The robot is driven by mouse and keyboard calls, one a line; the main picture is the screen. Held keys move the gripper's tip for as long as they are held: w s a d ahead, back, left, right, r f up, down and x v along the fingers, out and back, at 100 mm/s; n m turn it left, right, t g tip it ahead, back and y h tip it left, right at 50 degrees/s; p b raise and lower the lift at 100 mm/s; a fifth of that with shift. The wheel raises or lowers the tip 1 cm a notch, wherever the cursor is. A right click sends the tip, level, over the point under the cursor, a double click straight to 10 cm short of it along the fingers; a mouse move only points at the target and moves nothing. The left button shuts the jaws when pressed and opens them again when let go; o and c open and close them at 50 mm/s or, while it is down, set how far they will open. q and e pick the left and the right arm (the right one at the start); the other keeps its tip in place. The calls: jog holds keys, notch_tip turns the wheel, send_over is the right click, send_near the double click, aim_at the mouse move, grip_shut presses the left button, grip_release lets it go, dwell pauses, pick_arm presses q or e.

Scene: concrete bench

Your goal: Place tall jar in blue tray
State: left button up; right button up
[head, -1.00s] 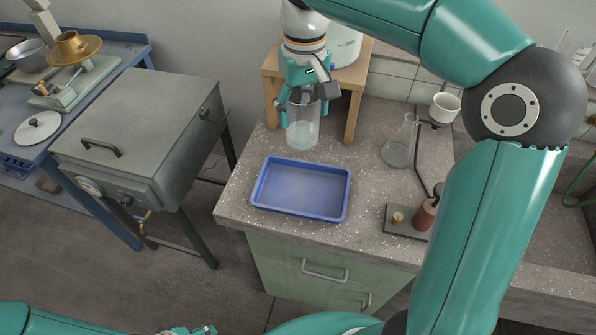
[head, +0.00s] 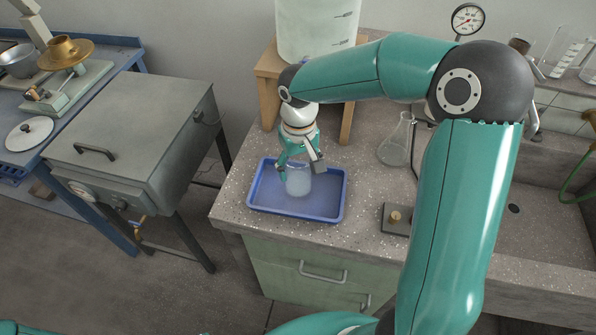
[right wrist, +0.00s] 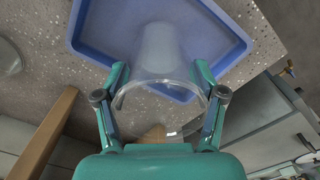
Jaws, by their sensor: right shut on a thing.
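The tall jar (head: 298,183) is clear glass and upright, over the blue tray (head: 329,211) in the head view. My right gripper (head: 301,164) is shut on the jar near its top. In the right wrist view the jar (right wrist: 160,60) stands between the two fingers of my right gripper (right wrist: 160,98), with the blue tray (right wrist: 88,38) below and around it. I cannot tell whether the jar's base touches the tray floor. Only a sliver of my left arm shows at the bottom left of the head view; its gripper is not visible.
A wooden stand (head: 267,86) holding a large white container (head: 315,30) is behind the tray. A glass flask (head: 396,145) stands to the right, near a small plate with a brass knob (head: 394,217). A grey metal box (head: 140,125) stands left of the bench.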

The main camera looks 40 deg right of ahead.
notch_tip(320, 180, down, 2)
jog(key=shift+f, duration=0.2)
jog(key=o, duration=1.7)
jog(key=shift+o, duration=0.2)
jog(key=shift+r, duration=0.15)
notch_tip(320, 180, up, 12)
